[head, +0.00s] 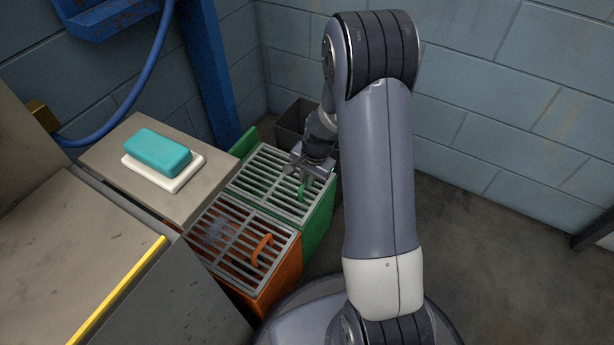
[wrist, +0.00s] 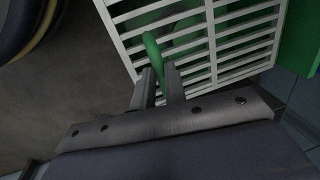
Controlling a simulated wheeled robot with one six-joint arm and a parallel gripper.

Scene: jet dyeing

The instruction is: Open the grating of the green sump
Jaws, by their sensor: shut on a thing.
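The green sump (head: 319,222) stands behind the orange sump, with a grey slatted grating (head: 262,176) lying over its top. A green handle (head: 302,188) stands up from the grating near its right side. My gripper (head: 303,177) is at this handle and shut on it. In the wrist view my gripper's two fingers (wrist: 160,80) close around the green handle (wrist: 152,50), above the pale grating (wrist: 190,32). The grating looks flat on the sump. The fingertips are partly hidden in the head view.
The orange sump (head: 279,283) with its own grating and orange handle (head: 261,250) adjoins in front. A teal block (head: 158,152) sits on a white dish (head: 190,172) on the grey counter (head: 110,157) at left. A dark bin (head: 291,125) stands behind. Floor at right is clear.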

